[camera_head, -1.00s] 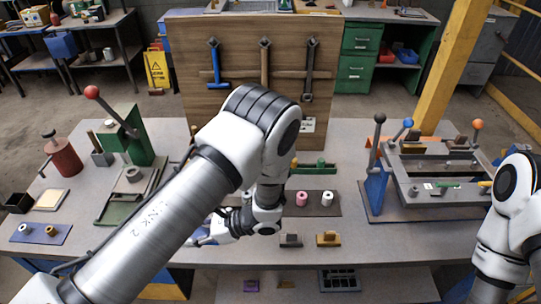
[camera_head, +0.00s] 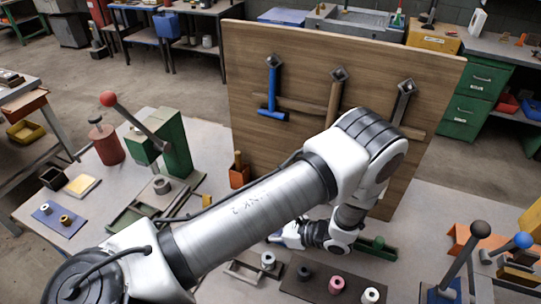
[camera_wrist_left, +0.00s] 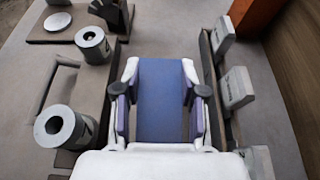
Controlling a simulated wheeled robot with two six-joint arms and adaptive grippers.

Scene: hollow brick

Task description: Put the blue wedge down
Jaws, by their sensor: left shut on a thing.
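The blue wedge (camera_wrist_left: 162,95) lies between the two fingers of my left gripper (camera_wrist_left: 162,82) in the left wrist view. The gripper is shut on it, and the wedge's upper face looks flat and blue. I cannot tell whether its underside touches the table. In the head view my left gripper (camera_head: 284,238) is low over the table in front of the wooden tool board, partly behind my own arm, and the wedge cannot be made out there. My right gripper is not in view.
In the wrist view, grey hollow cylinders (camera_wrist_left: 92,44) stand to the left and grey blocks (camera_wrist_left: 235,88) on a rack to the right. In the head view, the wooden board (camera_head: 310,135) rises behind. Pink (camera_head: 336,284) and white (camera_head: 370,295) spools stand in front right.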

